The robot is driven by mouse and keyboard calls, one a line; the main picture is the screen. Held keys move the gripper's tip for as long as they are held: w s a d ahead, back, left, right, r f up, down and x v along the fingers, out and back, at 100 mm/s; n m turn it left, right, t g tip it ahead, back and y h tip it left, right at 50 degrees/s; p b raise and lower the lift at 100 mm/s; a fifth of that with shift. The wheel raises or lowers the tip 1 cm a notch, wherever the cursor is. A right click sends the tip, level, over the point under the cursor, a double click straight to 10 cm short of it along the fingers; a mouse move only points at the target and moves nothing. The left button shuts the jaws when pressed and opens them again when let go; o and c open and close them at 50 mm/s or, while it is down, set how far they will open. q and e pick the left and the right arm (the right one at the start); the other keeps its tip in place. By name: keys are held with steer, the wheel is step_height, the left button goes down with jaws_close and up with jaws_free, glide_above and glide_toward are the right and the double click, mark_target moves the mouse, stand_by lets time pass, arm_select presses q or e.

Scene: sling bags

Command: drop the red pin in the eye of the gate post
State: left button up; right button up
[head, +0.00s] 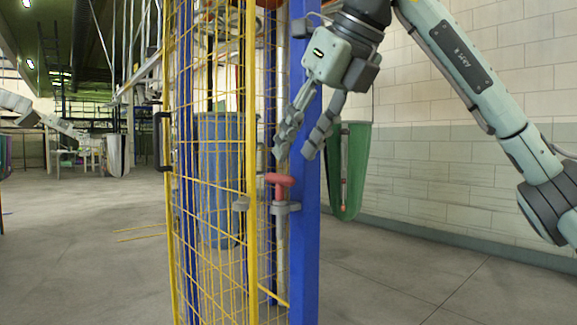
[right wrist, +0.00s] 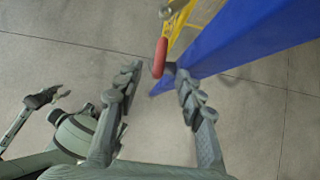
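The red pin (head: 279,180) has a red crossbar handle and a short stem. In the head view it stands upright at the grey eye (head: 287,208) on the blue gate post (head: 305,235); its stem appears to go down into the eye, but its lower end is hidden. My right gripper (head: 297,153) points down just above the pin, fingers apart and empty. In the right wrist view the pin (right wrist: 159,58) shows beyond the open fingertips, apart from them.
A yellow mesh gate (head: 251,110) with a black handle stands left of the post. A blue bin (head: 213,150) shows behind the mesh. A green bag (head: 352,165) hangs right of the post, close to my right fingers. The floor at right is clear.

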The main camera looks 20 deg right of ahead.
steer(key=v, duration=0.5)
steer(key=shift+s+r, duration=0.3)
